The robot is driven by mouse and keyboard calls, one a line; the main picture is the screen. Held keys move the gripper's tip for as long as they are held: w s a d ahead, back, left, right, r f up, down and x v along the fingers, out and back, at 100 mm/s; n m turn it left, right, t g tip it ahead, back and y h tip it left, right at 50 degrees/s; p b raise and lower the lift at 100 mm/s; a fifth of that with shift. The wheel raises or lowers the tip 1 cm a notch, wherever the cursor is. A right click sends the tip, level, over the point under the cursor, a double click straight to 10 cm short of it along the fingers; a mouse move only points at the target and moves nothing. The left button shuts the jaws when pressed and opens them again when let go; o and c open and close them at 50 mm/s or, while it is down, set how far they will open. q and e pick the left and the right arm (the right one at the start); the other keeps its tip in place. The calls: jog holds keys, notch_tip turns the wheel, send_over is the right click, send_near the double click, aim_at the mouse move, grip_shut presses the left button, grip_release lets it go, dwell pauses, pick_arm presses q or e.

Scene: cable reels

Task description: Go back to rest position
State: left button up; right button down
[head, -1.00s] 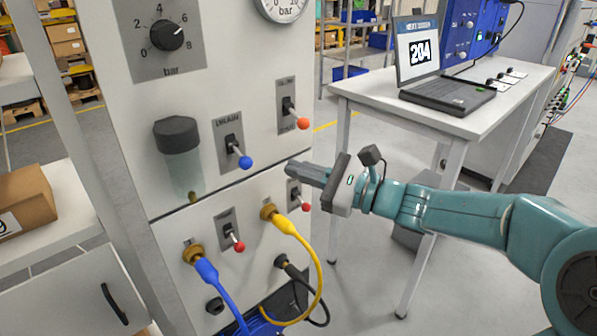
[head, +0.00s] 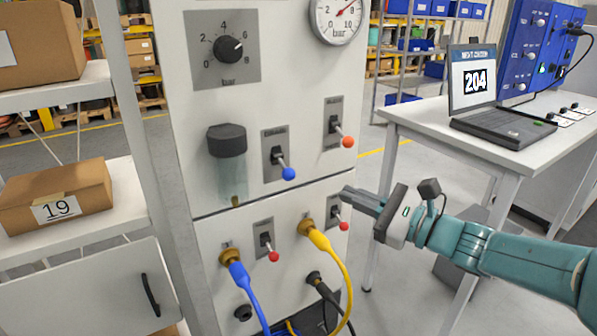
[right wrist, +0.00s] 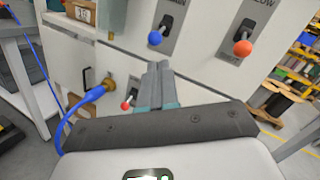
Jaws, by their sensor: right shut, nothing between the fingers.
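My right gripper (head: 362,199) is shut and empty in the head view. Its dark fingers point left at the panel (head: 290,190), close to the right red-tipped switch (head: 338,212); I cannot tell whether they touch it. In the right wrist view the closed fingers (right wrist: 160,85) point at the panel, below the blue-tipped switch (right wrist: 155,38) and the orange-tipped switch (right wrist: 242,48). They partly cover a red-tipped switch (right wrist: 127,105). My left gripper is in neither view.
A yellow hose (head: 335,262) and a blue hose (head: 245,288) plug into the panel's lower part. A table (head: 415,122) with a laptop (head: 500,125) stands to the right. A shelf with a box labelled 19 (head: 85,190) stands left. Open floor lies between panel and table.

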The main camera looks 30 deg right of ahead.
jog(key=s+a+f+n+g+h+p, duration=0.1)
jog(key=s+a+f+n+g, duration=0.2)
jog(key=f, duration=0.8)
jog(key=s+a+f+n+g+h+p, duration=0.15)
jog(key=a+f+n+g, duration=0.35)
jog(key=f, duration=0.6)
jog(key=s+a+f+g+p, duration=0.1)
jog(key=s+a+f+g, duration=0.3)
jog(key=f, duration=0.7)
jog(key=s+a+f+n+g+h+p, duration=0.1)
jog(key=s+a+f+n+g, duration=0.1)
jog(key=s+a+f+n, duration=0.2)
jog(key=s+a+f+n+g+h+p, duration=0.1)
jog(key=s+a+f+n+g, duration=0.1)
jog(key=s+f+n, duration=0.4)
notch_tip(320, 180, down, 2)
jog(key=a+n, duration=0.1)
jog(key=n, duration=0.4)
jog(key=shift+s+a+f+h, duration=0.15)
jog(key=shift+s+a+h, duration=0.2)
jog(key=shift+s, duration=0.05)
